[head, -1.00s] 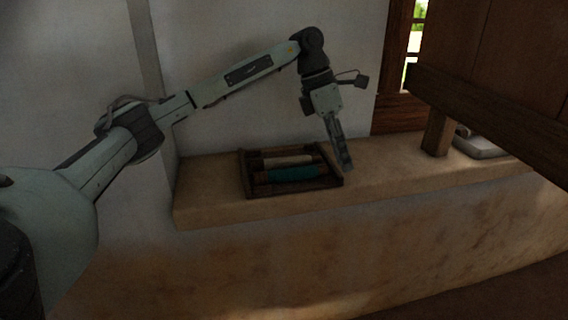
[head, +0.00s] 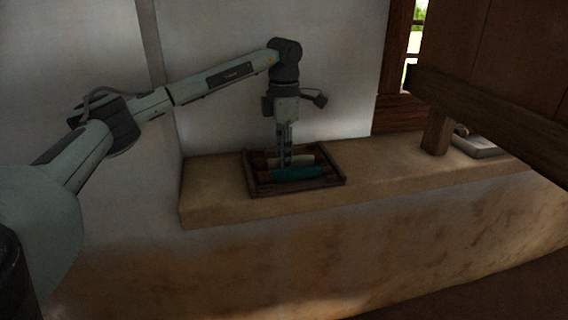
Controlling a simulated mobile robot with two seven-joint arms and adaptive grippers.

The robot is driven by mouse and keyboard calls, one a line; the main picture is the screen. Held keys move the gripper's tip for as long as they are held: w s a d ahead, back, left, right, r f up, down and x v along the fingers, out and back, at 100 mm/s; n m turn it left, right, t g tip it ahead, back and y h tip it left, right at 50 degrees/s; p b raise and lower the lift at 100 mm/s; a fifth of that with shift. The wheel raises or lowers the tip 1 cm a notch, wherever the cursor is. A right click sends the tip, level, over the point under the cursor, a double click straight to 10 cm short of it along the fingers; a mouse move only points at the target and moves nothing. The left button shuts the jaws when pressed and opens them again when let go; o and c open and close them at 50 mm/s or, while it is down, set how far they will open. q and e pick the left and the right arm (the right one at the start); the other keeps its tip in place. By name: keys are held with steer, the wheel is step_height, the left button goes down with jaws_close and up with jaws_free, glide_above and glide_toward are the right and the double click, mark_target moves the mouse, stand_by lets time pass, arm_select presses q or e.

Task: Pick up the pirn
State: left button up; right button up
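A dark wooden tray (head: 257,190) sits on the earthen ledge. In it lie two wound pirns side by side: a teal pirn (head: 297,173) nearer the front and a cream pirn (head: 302,160) behind it. My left gripper (head: 285,164) points straight down over the tray, its fingers in front of part of the cream pirn and just behind the teal one. I cannot tell whether the fingers touch either pirn or how far apart they are. My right gripper is not in view.
The ledge (head: 385,167) is bare to the right of the tray. A wooden post and large dark panel (head: 500,70) stand at the right, with a grey tray-like object (head: 482,147) behind them. The white wall (head: 345,60) rises close behind the ledge.

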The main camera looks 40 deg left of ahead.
arm_select(q)
steer(key=c, duration=0.7)
jaws_close()
steer(key=shift+r, duration=0.15)
